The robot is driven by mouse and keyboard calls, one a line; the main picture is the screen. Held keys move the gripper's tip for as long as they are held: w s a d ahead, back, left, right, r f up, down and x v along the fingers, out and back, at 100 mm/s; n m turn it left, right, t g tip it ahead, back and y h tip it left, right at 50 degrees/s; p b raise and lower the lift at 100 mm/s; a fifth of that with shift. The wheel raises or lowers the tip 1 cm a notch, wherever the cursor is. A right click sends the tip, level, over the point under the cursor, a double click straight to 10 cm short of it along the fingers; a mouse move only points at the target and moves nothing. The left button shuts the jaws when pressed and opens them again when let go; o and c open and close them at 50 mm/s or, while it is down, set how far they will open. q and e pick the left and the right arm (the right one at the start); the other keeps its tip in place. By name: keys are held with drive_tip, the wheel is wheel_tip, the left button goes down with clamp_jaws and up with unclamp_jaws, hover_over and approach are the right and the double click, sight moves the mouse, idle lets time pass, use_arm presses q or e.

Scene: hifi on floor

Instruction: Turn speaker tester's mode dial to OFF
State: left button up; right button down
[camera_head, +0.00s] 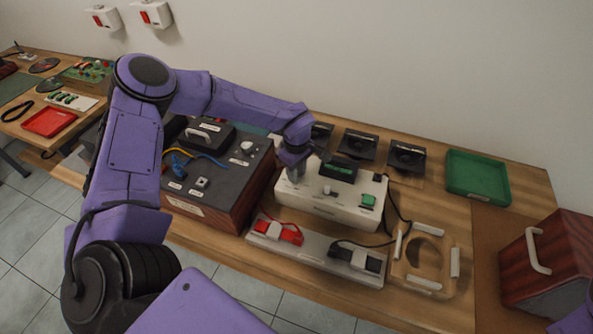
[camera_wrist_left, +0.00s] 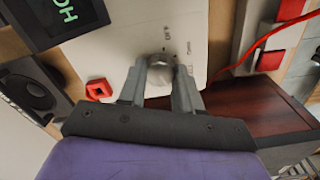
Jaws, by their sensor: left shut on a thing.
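The speaker tester (camera_head: 325,208) is a white box on the wooden bench, with a dark display (camera_head: 342,171) on top. Its silver mode dial (camera_wrist_left: 160,62) shows in the wrist view, on the white panel with small printed labels beside it, one seeming to read OFF. My left gripper (camera_head: 290,172) is over the left end of the tester. In the wrist view its two grey fingers (camera_wrist_left: 160,88) are shut on the dial, one on each side. The dial is hidden by the gripper in the head view, and its pointer direction cannot be told. My right gripper is out of view.
A dark brown box (camera_head: 215,200) stands left of the tester. In front is a pale strip with red and black clips (camera_head: 358,260). Black speakers (camera_head: 407,156) stand behind. A green tray (camera_head: 477,177) and a wooden cabinet (camera_head: 548,265) are at right. Cables lie beside the tester.

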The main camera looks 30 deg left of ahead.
use_arm(q)
drive_tip(key=n+b, duration=0.2)
drive_tip(key=n, duration=0.4)
drive_tip(key=shift+f+n, duration=0.1)
drive_tip(key=shift+n, duration=0.2)
drive_tip(key=n+b, duration=0.1)
drive_tip(key=n, duration=0.2)
drive_tip(key=shift+n, duration=0.4)
drive_tip(key=n+b, duration=0.1)
drive_tip(key=n, duration=0.2)
drive_tip(key=shift+b, duration=0.35)
drive_tip(key=n+b, duration=0.3)
drive_tip(key=n, duration=0.4)
drive_tip(key=n+b, duration=0.1)
drive_tip(key=n, duration=0.2)
drive_tip(key=shift+b, duration=0.4)
drive_tip(key=shift+n+b, duration=0.75)
drive_tip(key=shift+n, duration=0.85)
